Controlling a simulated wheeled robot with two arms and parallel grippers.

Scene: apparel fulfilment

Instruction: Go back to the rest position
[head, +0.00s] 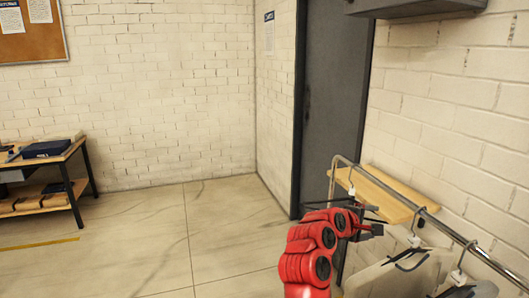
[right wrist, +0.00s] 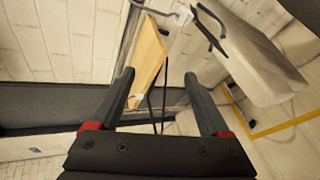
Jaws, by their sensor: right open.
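My right arm is red and reaches up from the bottom of the head view. In the right wrist view the two black fingers of this gripper (right wrist: 159,76) stand wide apart. Nothing is held between them. Behind the gap show a wooden board and a thin dark strap or cord. My left gripper is not in either view.
Light garments (head: 400,272) hang on hangers from the rail at the lower right, close to my right gripper. A wooden shelf (head: 390,195) is by the right wall. A grey door (head: 335,100) stands behind. A table (head: 70,152) is at the left; the floor between is clear.

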